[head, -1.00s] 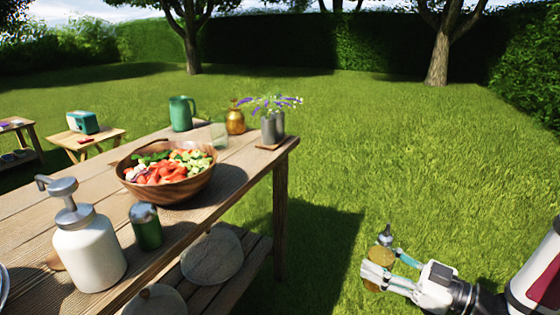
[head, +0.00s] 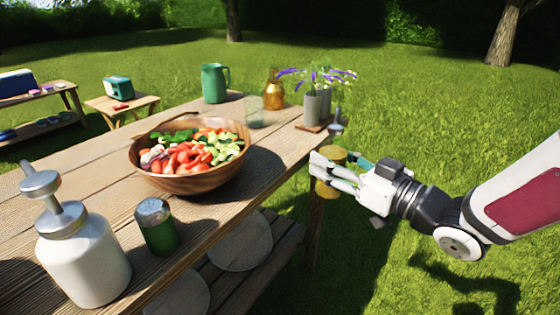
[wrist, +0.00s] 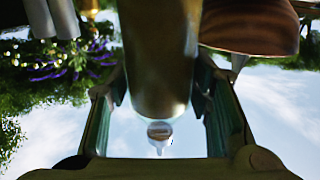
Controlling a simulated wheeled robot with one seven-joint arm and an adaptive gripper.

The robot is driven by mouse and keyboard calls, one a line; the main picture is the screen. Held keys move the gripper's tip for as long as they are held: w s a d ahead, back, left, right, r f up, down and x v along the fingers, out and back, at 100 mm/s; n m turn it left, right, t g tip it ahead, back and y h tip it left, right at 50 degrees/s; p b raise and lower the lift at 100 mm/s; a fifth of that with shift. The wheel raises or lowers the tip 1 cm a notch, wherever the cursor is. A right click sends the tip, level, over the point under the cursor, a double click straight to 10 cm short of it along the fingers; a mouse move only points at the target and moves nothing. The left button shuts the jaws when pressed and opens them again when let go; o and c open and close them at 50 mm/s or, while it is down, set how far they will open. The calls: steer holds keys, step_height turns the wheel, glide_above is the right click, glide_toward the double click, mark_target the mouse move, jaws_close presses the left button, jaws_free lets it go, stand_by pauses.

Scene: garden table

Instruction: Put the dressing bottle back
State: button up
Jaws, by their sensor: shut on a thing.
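My gripper (head: 328,172) is shut on the dressing bottle (head: 326,189), a yellow bottle with a narrow dark spout on top. The fingers hide its middle. I hold it roughly upright beside the right edge of the wooden table (head: 243,207), near the far right corner. In the wrist view the bottle (wrist: 158,60) shows dark and close between the two fingers (wrist: 158,125). The wooden salad bowl (head: 188,183) stands on the table to the left of the gripper.
Grey vases with purple flowers (head: 312,108) stand on a small board near the far corner. Behind are an amber bottle (head: 274,93), a clear glass (head: 254,112) and a green jug (head: 214,83). A green shaker (head: 158,232) and a white pump bottle (head: 83,257) stand in front. Bare wood lies right of the bowl.

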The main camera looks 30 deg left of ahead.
steer(key=s+a+r+g, duration=0.1)
steer(key=s+a+r, duration=0.35)
steer(key=a, duration=0.35)
steer(key=shift+n+g, duration=0.3)
steer(key=shift+n, duration=0.1)
steer(key=w+a+f+b, duration=0.1)
steer(key=w+a, duration=0.2)
steer(key=w, duration=0.1)
steer(key=w+a+f+b, duration=0.2)
steer(key=w+a, duration=0.1)
steer(key=w+a+f+b, duration=0.2)
steer(key=w+a, duration=0.1)
steer(key=w, duration=0.1)
steer(key=shift+w+a+f, duration=0.1)
steer(key=shift+w+f, duration=0.1)
steer(key=shift+w, duration=0.15)
steer(key=shift+r, duration=0.1)
steer(key=o, duration=1.4)
